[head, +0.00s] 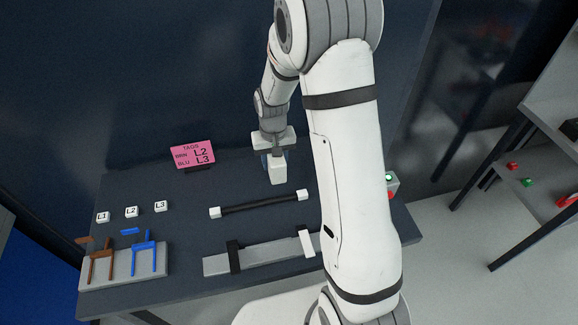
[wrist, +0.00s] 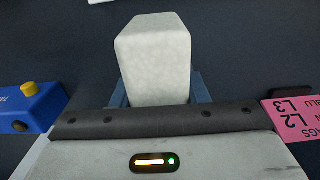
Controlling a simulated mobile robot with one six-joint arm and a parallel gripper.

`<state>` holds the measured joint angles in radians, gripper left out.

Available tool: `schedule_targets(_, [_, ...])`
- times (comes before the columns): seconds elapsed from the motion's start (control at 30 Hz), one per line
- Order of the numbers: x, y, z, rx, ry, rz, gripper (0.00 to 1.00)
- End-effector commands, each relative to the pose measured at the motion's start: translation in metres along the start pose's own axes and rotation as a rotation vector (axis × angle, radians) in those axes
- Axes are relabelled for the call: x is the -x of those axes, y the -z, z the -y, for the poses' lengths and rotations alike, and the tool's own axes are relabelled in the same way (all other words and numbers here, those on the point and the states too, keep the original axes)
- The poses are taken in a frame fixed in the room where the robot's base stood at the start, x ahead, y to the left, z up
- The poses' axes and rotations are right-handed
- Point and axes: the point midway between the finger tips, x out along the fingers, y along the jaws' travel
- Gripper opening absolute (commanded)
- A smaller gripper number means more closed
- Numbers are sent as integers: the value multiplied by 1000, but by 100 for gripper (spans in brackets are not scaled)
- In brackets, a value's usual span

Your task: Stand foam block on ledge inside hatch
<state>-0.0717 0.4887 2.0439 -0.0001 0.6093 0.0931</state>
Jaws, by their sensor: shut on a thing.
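A white foam block (head: 278,171) is held at the end of my arm over the back of the dark table. It also fills the top middle of the wrist view (wrist: 154,58), its far end pointing away from the camera. My gripper (head: 275,155) is shut on the block, with a blue finger at each side in the wrist view (wrist: 160,90). I cannot tell whether the block touches the table. I see no hatch or ledge that I can make out.
The dark table (head: 185,215) carries a pink tag sign (head: 193,154), a black bar with white ends (head: 260,203), a grey rail (head: 265,253) and a tray (head: 125,275) with brown and blue forked pieces. A blue box with a yellow button (wrist: 30,105) sits left of the gripper.

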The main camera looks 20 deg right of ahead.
Motion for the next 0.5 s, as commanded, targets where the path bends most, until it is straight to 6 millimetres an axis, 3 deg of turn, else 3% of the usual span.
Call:
schedule_targets(0.3, [-39, -2, 8, 18, 0, 2, 18])
schedule_targets(0.5, [-44, -1, 10, 21, 0, -1, 18])
